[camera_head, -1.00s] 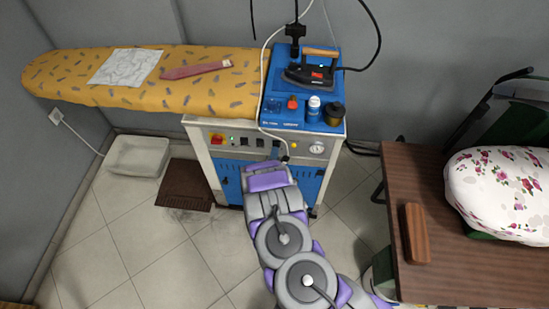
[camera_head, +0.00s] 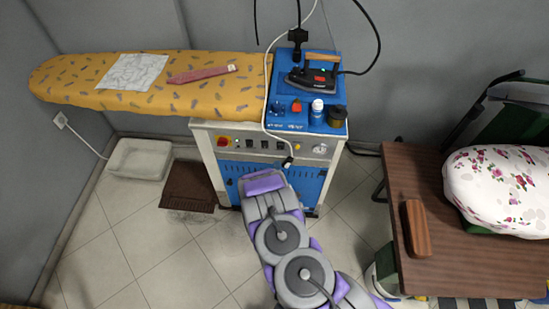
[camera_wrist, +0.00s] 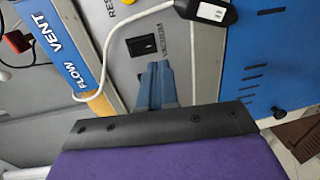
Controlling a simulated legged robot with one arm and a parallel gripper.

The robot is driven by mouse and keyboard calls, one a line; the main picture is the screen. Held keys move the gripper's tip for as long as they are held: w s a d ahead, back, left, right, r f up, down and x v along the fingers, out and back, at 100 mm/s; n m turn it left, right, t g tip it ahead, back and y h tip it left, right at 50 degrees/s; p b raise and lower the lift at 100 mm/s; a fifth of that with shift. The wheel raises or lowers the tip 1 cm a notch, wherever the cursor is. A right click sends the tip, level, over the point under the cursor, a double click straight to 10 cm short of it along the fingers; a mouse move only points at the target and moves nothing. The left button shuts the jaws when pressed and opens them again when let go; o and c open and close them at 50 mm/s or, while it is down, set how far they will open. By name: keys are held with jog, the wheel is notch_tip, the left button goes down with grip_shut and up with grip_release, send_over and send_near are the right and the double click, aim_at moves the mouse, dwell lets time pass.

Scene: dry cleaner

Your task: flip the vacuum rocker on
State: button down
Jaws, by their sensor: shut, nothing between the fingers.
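The vacuum rocker (camera_wrist: 141,46) is a small black switch in a black frame on the grey panel, with the word VACUUM beside it in the wrist view. Which side of it is pressed in, I cannot tell. My gripper (camera_wrist: 155,68) is shut and empty, its blue-grey fingertips just below the rocker in that picture, seemingly apart from it. In the head view the ironing station's control panel (camera_head: 232,142) carries a red and yellow switch, several dark rockers and a gauge. My purple and grey wrist there sits low in front of the blue doors and hides the fingers.
A white cable with a hand switch (camera_wrist: 212,10) hangs over the panel close to the fingers. The iron (camera_head: 312,78) rests on the blue top (camera_head: 283,82). A brown table (camera_head: 455,268) stands at right. Floor tiles (camera_head: 140,240) at left are clear.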

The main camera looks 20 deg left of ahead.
jog(key=s+d+f, duration=0.1)
jog(key=s+d, duration=0.2)
jog(key=s, duration=0.4)
jog(key=w+a+r+m+g+h, duration=0.1)
jog(key=w+a+r+m+g, duration=0.25)
jog(key=r+m+g, duration=0.35)
jog(key=s+d+r+m+g, duration=0.2)
jog(key=d+r+m, duration=0.15)
jog(key=r, duration=0.55)
jog(key=s+d+r+m+g, duration=0.2)
jog(key=d+r, duration=0.2)
jog(key=r, duration=0.6)
jog(key=s+d+r+m+g, duration=0.3)
jog(key=s+d+r, duration=0.75)
jog(key=d, duration=0.25)
jog(key=s+d+r+m+g+h, duration=0.1)
jog(key=s+d+r+m+g, duration=0.1)
jog(key=s+d, duration=0.4)
jog(key=s+d+r+m+g+h, duration=0.1)
jog(key=s+d, duration=0.6)
jog(key=s, duration=0.8)
notch_tip(320, 180, up, 3)
jog(key=shift+d+r+m+g+h+p, duration=0.25)
jog(key=shift+m+g+h+p, duration=0.2)
jog(key=shift+m, duration=0.7)
